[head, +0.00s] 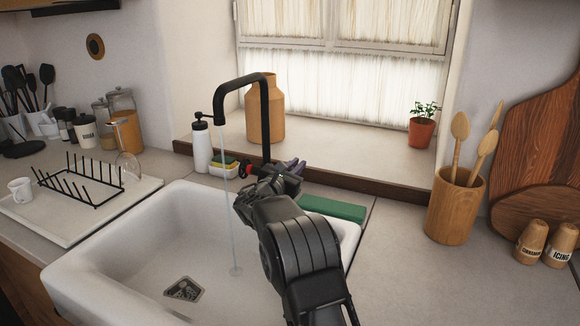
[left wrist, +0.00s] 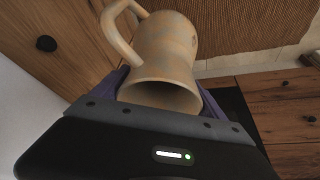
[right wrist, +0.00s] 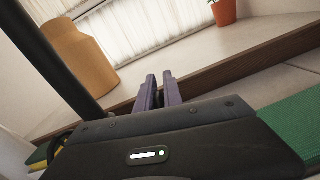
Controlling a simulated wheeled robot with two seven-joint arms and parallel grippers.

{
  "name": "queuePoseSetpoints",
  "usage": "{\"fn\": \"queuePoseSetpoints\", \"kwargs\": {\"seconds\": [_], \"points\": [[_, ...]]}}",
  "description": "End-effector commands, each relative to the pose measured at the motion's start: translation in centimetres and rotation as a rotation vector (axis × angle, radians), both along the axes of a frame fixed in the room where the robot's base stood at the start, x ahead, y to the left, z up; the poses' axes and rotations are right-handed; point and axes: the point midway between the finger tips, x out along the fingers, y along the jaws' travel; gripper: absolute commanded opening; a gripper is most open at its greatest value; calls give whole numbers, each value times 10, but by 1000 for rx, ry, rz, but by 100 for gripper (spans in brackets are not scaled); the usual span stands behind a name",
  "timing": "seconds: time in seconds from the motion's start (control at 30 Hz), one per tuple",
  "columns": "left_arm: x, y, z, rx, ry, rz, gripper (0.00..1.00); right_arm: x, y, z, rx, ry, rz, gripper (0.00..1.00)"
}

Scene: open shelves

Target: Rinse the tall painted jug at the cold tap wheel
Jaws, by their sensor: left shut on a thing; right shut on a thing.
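The tall painted jug (left wrist: 170,50), tan with worn grey-blue paint and a looped handle, is in my left gripper (left wrist: 162,92), its mouth facing the wrist camera. The head view does not show them. The black tap (head: 264,120) stands behind the sink; a thin stream of water (head: 227,200) falls from its spout into the basin. A red-marked wheel (head: 245,169) shows left of the tap's base. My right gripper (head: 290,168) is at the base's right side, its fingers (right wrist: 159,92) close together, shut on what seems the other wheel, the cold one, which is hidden.
The white sink (head: 130,262) holds no dishes. A soap bottle (head: 201,148) and sponge holder (head: 223,168) stand left of the tap. A drying rack (head: 80,180) is at the left, a wooden utensil pot (head: 455,205) at the right.

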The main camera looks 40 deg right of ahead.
Motion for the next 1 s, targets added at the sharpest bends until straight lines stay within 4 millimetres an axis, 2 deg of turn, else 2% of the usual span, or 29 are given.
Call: {"fn": "queuePoseSetpoints", "kwargs": {"seconds": [0.37,0.57,0.7,1.0], "points": [[1,0,0,-1,-4,0,10,2,2,1,-2,-4,6,0],[1,0,-25,-1,-3,0,10,2,4,-4,-49,-29,7,0],[1,0,-40,-1,-4,0,10,1,6,0,-94,-54,7,0],[1,0,-38,-1,-4,0,10,1,7,6,-107,-60,8,0]]}}
